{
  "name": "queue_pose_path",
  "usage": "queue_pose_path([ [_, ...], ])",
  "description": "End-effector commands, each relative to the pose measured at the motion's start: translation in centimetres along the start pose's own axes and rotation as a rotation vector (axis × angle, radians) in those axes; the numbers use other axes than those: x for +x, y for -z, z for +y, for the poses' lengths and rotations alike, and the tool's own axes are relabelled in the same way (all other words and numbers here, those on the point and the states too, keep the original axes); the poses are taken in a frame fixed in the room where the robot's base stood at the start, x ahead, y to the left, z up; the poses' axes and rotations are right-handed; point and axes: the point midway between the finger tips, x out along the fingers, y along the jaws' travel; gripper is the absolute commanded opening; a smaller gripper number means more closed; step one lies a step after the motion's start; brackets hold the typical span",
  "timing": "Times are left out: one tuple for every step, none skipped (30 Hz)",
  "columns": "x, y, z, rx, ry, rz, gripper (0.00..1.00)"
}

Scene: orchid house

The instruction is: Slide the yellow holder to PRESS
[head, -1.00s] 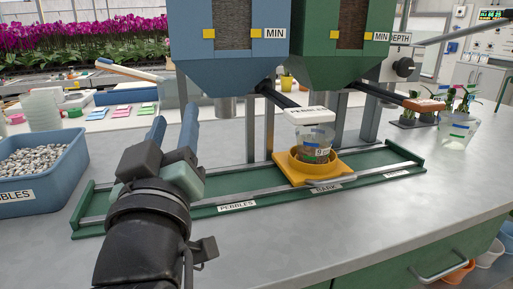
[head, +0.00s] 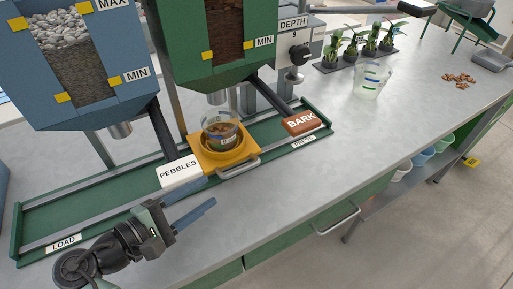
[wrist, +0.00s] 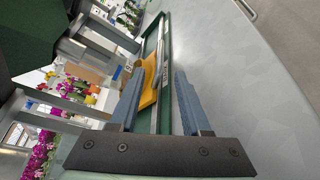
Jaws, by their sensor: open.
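The yellow holder (head: 243,155) sits on the green slide track (head: 110,200), below the green hopper. A clear cup (head: 220,130) with brown material low inside stands upright in it. A grey bar handle (head: 240,170) is on its front. The PRESS label (head: 303,141) is on the track's front rail, to the right of the holder. My gripper (head: 192,203) is open and empty, in front and left of the holder, apart from it. In the wrist view the holder (wrist: 149,94) shows beyond and between my blue fingers (wrist: 160,75).
The white PEBBLES lever (head: 180,172) and brown BARK lever (head: 301,122) hang over the track on either side of the holder. The LOAD label (head: 63,243) is at the track's left end. A clear pot (head: 371,80) stands right. The counter in front is clear.

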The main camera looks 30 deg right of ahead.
Motion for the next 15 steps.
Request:
queue_pose_path([
  [0.5, -0.1, -0.1, -0.001, 0.002, -0.004, 0.47],
  [0.9, -0.1, -0.1, 0.0, 0.003, -0.004, 0.47],
  [1.4, 0.0, -0.1, 0.0, 0.003, -0.003, 0.47],
  [1.9, -0.1, -0.1, 0.001, 0.004, -0.003, 0.47],
  [2.5, -0.1, -0.2, 0.001, 0.005, -0.004, 0.47],
  [3.3, -0.1, -0.1, 0.001, 0.005, -0.004, 0.47],
  [3.9, -0.1, -0.1, 0.001, 0.005, -0.005, 0.47],
  [4.6, -0.1, -0.1, 0.002, 0.005, -0.005, 0.47],
  [5.5, -0.1, -0.1, 0.002, 0.005, -0.004, 0.47],
  [6.1, -0.1, -0.1, 0.003, 0.005, -0.005, 0.47],
  [6.8, -0.1, -0.1, 0.002, 0.004, -0.004, 0.47],
  [7.6, -0.1, -0.1, 0.002, 0.005, -0.004, 0.47],
  [8.2, -0.1, -0.1, 0.003, 0.005, -0.003, 0.47],
  [8.8, -0.1, -0.1, 0.003, 0.005, -0.003, 0.47],
  [9.5, -0.1, -0.1, 0.003, 0.005, -0.003, 0.47],
])
